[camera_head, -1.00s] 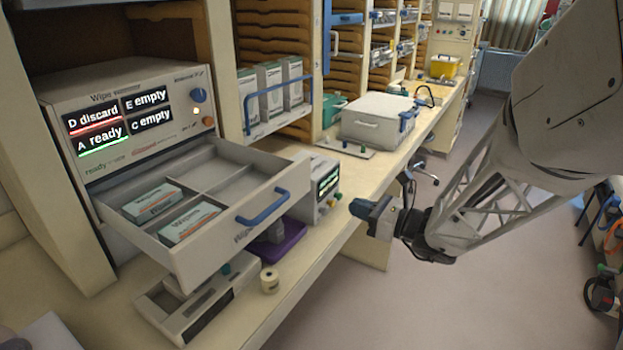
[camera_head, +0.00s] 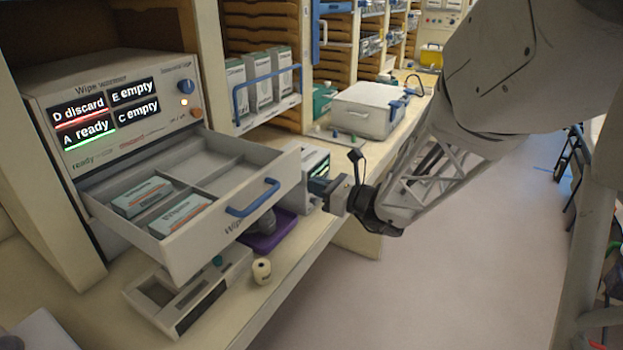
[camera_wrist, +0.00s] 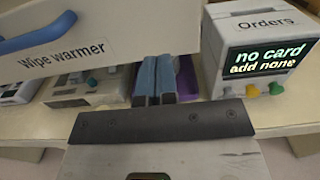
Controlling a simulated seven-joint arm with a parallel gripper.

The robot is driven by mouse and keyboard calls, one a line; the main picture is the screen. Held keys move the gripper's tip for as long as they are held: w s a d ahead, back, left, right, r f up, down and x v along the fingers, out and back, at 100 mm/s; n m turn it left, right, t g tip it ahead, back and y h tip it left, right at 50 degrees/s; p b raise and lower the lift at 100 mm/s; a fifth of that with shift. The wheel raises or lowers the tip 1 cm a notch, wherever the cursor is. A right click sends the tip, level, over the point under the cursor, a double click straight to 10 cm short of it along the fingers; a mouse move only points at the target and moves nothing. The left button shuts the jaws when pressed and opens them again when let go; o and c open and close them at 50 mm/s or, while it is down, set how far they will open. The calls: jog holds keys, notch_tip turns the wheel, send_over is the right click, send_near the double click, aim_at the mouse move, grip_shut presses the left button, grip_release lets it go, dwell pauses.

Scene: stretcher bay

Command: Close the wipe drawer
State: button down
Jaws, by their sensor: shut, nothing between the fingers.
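The wipe drawer (camera_head: 176,256) is pulled out of the wipe warmer (camera_head: 120,108) at the left of the head view. It has a blue handle (camera_head: 252,198) on its front and holds two wipe packs (camera_head: 141,197) in its left compartments. In the wrist view the drawer front (camera_wrist: 110,30) with its "Wipe warmer" label is at upper left. My gripper (camera_head: 336,194) is right of the drawer front, apart from it and from the handle. In the wrist view its blue fingers (camera_wrist: 154,80) are together with nothing between them.
The "Orders" box (camera_head: 316,170) stands right of the drawer on the counter. A purple tray (camera_head: 268,236) and a grey device (camera_head: 190,298) lie below the drawer. A small cream roll (camera_head: 262,270) stands by the counter edge.

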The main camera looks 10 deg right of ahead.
aim_at(236, 159)
jog(key=shift+x, duration=2.4)
jog(key=shift+a, duration=0.1)
jog(key=x, duration=3)
jog(key=shift+w+a+f, duration=0.2)
jog(key=shift+w+a, duration=0.1)
jog(key=shift+w+a+r, duration=0.15)
jog(key=shift+w+a, duration=0.3)
jog(key=shift+w, duration=0.05)
jog(key=shift+a, duration=0.1)
jog(key=v, duration=1.4)
jog(key=shift+s+d, duration=0.2)
jog(key=shift+d, duration=0.1)
